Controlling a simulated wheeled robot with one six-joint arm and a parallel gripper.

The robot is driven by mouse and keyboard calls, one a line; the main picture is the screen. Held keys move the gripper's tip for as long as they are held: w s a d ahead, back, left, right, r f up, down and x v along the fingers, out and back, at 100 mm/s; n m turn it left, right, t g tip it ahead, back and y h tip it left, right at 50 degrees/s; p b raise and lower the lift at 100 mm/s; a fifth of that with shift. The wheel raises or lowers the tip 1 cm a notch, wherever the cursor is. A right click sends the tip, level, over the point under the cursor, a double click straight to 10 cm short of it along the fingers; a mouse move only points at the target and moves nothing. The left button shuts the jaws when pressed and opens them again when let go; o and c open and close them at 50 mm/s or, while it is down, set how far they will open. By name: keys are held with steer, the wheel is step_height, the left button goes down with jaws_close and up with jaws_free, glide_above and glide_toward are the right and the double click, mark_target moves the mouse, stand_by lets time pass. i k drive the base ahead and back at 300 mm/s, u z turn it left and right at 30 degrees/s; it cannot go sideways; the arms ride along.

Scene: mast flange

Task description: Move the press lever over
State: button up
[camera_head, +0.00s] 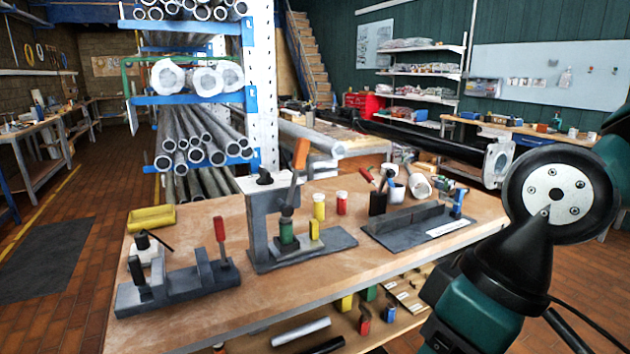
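A grey bench press (258,225) with a C-shaped frame stands on the wooden workbench (350,265), near its middle. Its lever (300,155) has an orange handle and points up, tilted slightly to the right. A green cylinder (287,232) sits under the ram, and a yellow block (314,229) stands on the press base beside it. My arm shows at the right edge, with a dark round joint and teal links, well apart from the press. My gripper is not in view, and nothing of mine touches the lever.
A grey fixture (180,285) with a red handle (220,230) stands left of the press. A yellow case (152,218) lies behind it. Yellow and red small containers (319,207) stand right of the press. A pipe rack (262,90) stands behind.

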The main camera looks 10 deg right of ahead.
mark_target(302, 147)
steer(key=k, duration=0.6)
steer(key=u, duration=0.45)
steer(key=i, duration=1.5)
steer(key=z, duration=0.4)
